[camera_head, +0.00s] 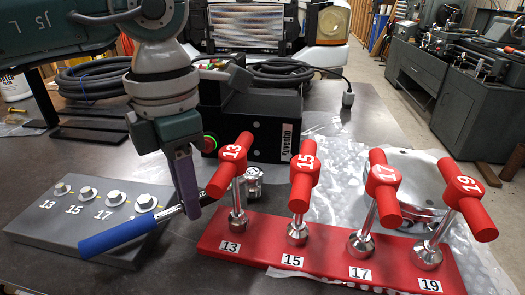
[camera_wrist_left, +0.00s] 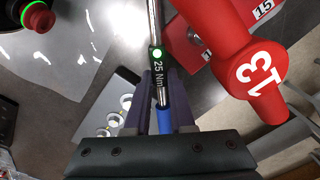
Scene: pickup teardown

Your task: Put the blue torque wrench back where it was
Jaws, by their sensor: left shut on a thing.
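The blue torque wrench has a blue handle (camera_head: 115,236) at the lower left of the head view and a metal head (camera_head: 253,178) behind the red 13 tool. My left gripper (camera_head: 188,200) comes down from above, shut on the wrench between handle and head. In the left wrist view its fingers (camera_wrist_left: 160,100) flank the shaft just by the blue handle (camera_wrist_left: 164,119). A "25 Nm" display with a green light shows there. The handle crosses over the grey bolt plate's (camera_head: 60,245) right side; I cannot tell whether it touches. My right gripper is not in view.
A red rack (camera_head: 330,250) with red T-handle tools marked 13, 15, 17 and 19 stands right of the gripper, close to it. A black box (camera_head: 262,130) with a green-ringed button is behind. Clear plastic sheet (camera_head: 350,135) lies on the grey table (camera_head: 185,270).

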